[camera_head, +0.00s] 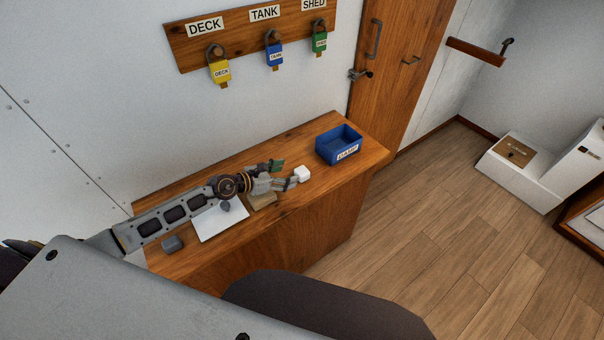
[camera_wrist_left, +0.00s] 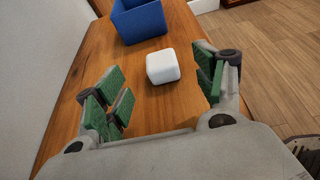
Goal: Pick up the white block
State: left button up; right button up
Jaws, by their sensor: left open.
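The white block (camera_head: 302,174) sits on the wooden counter (camera_head: 330,200), just beyond the fingertips of my left gripper (camera_head: 288,178). In the left wrist view the white block (camera_wrist_left: 163,66) lies between and slightly ahead of the green-padded fingers of my open left gripper (camera_wrist_left: 160,88). I see wood on both sides of the block, with neither finger seen touching it. My right gripper is not in view.
A blue bin (camera_head: 339,146) stands behind the block to the right. A white sheet (camera_head: 222,220), a grey block (camera_head: 172,244) and a tan block (camera_head: 262,201) lie near my left arm. Padlocks (camera_head: 275,56) hang on the wall board above.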

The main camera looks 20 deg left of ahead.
aim_at(300, 171)
pick_arm(q)
jog(key=shift+x, duration=1.55)
jog(key=shift+f, duration=0.1)
jog(key=shift+f+x, duration=0.25)
jog(key=shift+x, duration=2.2)
jog(key=shift+f, duration=0.1)
jog(key=shift+c, duration=0.3)
jog(key=c, duration=1.1)
